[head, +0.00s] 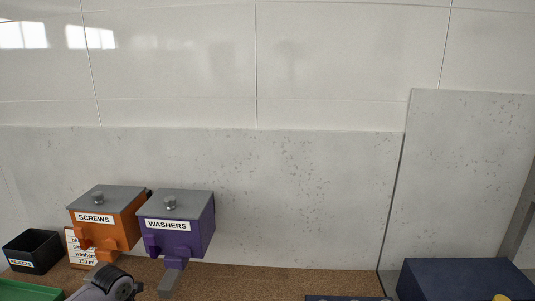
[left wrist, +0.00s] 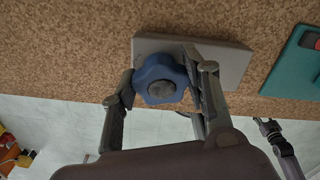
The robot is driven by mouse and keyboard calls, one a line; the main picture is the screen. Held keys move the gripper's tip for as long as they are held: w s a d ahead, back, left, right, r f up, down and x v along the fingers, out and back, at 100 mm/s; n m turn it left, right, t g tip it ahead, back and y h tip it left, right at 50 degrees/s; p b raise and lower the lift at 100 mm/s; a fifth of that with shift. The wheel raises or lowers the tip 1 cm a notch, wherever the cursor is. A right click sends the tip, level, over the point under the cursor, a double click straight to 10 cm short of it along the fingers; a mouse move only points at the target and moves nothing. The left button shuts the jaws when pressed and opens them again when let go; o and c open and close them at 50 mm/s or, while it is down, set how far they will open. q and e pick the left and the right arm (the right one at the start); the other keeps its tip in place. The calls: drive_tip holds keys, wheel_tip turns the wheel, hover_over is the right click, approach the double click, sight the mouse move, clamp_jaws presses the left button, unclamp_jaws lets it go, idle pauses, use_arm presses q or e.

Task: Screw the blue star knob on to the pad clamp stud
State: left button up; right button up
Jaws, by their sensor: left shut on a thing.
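The blue star knob (left wrist: 161,80) has a lobed rim and a dark grey round centre. It shows in the left wrist view between the two fingers of my left gripper (left wrist: 160,86), which is shut on it. A flat grey block (left wrist: 222,62) lies behind the knob on the brown speckled worktop. I cannot tell whether this block is the pad clamp. The stud is not visible, and I cannot tell whether the knob touches it. A dark jointed part that looks like my right gripper (left wrist: 268,130) shows at the right of the left wrist view; its jaws are unclear.
In the head view, an orange screws bin (head: 119,228), a purple washers bin (head: 178,241) and a black rejects box (head: 33,252) stand at the left. A dark blue box (head: 465,279) is at the right. A teal item (left wrist: 296,66) lies beside the grey block.

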use_arm(q)
clamp_jaws()
drive_tip(key=shift+f, duration=0.1)
drive_tip(key=m+b, duration=0.2)
drive_tip(key=m, duration=0.1)
drive_tip(key=m+b, duration=0.2)
drive_tip(key=m, duration=0.1)
drive_tip(key=shift+f+m+b, duration=0.2)
drive_tip(key=shift+m+b, duration=0.2)
drive_tip(key=m+b, duration=0.1)
drive_tip(key=m, duration=0.1)
drive_tip(key=shift+m, duration=0.4)
drive_tip(key=shift+s+r+m+b, duration=0.15)
drive_tip(key=shift+m+b, duration=0.35)
drive_tip(key=shift+m, duration=0.5)
